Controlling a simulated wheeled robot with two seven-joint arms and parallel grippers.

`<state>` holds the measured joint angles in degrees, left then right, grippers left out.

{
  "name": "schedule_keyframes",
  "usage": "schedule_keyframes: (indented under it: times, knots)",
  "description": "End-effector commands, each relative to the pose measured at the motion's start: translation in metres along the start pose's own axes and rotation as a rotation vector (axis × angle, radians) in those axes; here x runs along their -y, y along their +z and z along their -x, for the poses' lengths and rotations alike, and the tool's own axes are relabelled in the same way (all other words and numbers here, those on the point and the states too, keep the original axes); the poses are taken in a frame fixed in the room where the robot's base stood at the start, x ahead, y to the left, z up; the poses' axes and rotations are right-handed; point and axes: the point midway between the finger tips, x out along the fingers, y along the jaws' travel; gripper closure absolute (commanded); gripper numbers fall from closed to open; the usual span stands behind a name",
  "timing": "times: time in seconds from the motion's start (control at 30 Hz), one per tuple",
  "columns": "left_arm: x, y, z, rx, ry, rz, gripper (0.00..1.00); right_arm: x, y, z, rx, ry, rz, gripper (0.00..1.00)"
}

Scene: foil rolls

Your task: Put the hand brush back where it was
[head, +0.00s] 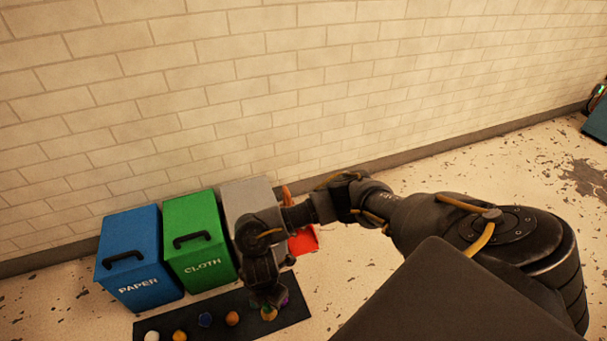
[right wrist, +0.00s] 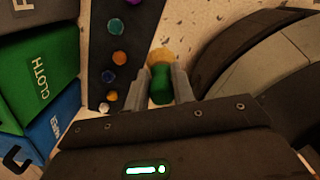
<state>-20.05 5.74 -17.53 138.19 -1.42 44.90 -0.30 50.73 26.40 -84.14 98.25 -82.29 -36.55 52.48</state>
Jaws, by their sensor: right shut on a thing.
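My right gripper (right wrist: 161,82) is shut on a small item with a green body (right wrist: 160,88) and a tan-yellow end (right wrist: 160,57), which looks like the hand brush. In the head view my right gripper (head: 266,298) points down over the right part of the dark mat (head: 290,311), and a bit of green and orange shows at its tips. I cannot tell from these views whether the item touches the mat or floor. My left gripper is not in view.
Several small coloured pieces lie on the mat. Behind it stand a blue PAPER bin (head: 130,260), a green CLOTH bin (head: 198,230) and a grey bin (head: 245,192). A red object (head: 305,240) is partly hidden behind my right arm. Brick wall (head: 250,90) behind; clear floor (head: 440,175) right.

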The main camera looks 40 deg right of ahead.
Motion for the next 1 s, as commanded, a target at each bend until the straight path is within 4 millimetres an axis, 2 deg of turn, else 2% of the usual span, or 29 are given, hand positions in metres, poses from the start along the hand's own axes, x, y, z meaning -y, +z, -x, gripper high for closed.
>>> schedule_keyframes:
  times: [0.03, 0.2, 0.37, 0.5, 0.6, 0.7, 0.83, 1.0]
  knots:
    - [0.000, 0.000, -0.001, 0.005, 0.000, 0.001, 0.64, 0.020, 0.007, -0.016, -0.003, -0.014, 0.005, 1.00]
    - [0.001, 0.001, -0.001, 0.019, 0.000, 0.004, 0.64, 0.064, 0.026, -0.052, -0.003, -0.012, 0.056, 1.00]
    - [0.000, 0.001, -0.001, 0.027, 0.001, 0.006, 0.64, 0.096, 0.039, -0.071, -0.004, -0.009, 0.094, 1.00]
    - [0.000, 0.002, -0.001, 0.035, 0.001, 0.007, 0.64, 0.131, 0.055, -0.087, 0.002, -0.009, 0.135, 1.00]
    - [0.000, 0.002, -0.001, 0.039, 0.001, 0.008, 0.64, 0.147, 0.062, -0.095, 0.001, -0.005, 0.158, 1.00]
    - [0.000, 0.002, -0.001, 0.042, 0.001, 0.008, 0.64, 0.157, 0.066, -0.099, 0.000, -0.002, 0.174, 1.00]
    - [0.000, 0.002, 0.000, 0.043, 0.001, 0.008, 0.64, 0.161, 0.067, -0.100, -0.001, 0.002, 0.181, 1.00]
    - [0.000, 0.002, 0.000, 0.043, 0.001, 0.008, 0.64, 0.149, 0.063, -0.097, -0.002, 0.006, 0.170, 1.00]
